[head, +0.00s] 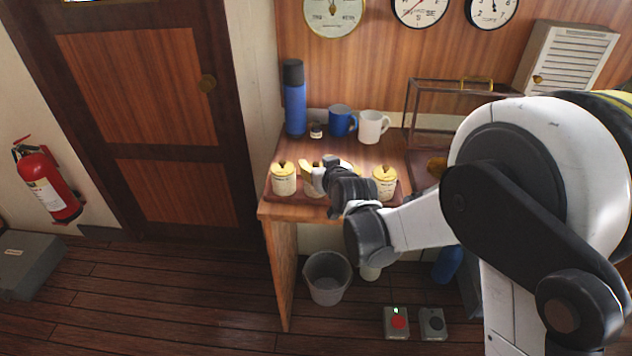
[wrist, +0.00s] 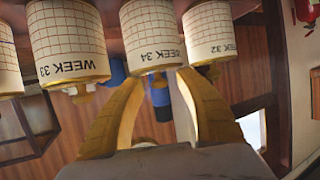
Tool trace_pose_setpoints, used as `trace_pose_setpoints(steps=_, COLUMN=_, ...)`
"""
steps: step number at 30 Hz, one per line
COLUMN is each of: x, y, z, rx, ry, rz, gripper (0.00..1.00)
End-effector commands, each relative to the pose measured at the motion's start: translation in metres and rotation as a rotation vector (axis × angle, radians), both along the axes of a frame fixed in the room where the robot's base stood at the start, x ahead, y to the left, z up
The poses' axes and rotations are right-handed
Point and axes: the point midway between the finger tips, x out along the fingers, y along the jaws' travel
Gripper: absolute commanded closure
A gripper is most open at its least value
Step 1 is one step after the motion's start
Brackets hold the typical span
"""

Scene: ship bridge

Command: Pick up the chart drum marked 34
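The chart drum marked 34 (wrist: 152,35) is a cream cylinder with a printed grid and a brass-coloured lower rim and knob. It hangs upside down at the top centre of the wrist view. In the head view it appears as the second drum from the left (head: 312,187), partly hidden by my gripper. Drum 33 (wrist: 68,45) is left of it and drum 32 (wrist: 210,40) right of it in the wrist view. My gripper (wrist: 161,77) is open, its two yellow fingers at the knob end of drum 34, one on each side. I cannot tell whether they touch.
The drums stand in a wooden tray (head: 275,197) on the desk. Another drum (head: 385,182) stands at its right. Behind are a blue flask (head: 294,100), blue mug (head: 341,120), white mug (head: 372,127) and a small jar (head: 316,131). A bin (head: 327,277) stands below.

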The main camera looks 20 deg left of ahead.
Motion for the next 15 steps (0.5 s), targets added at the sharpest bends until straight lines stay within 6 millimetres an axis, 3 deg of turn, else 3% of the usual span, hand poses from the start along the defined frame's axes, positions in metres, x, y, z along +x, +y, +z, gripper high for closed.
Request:
trace_pose_setpoints(steps=1, x=0.0, y=0.0, z=0.0001, rx=0.0, ry=0.0, rz=0.0, gripper=0.74)
trace_pose_setpoints(steps=3, x=-0.0001, y=-0.0002, z=0.0001, rx=0.0, ry=0.0, rz=0.0, gripper=0.95)
trace_pose_setpoints(steps=4, x=-0.0001, y=-0.0002, z=0.0001, rx=0.0, ry=0.0, rz=0.0, gripper=1.0)
trace_pose_setpoints(steps=15, x=-0.0001, y=-0.0003, z=0.0028, rx=0.001, ry=-0.001, rz=0.0, gripper=1.0)
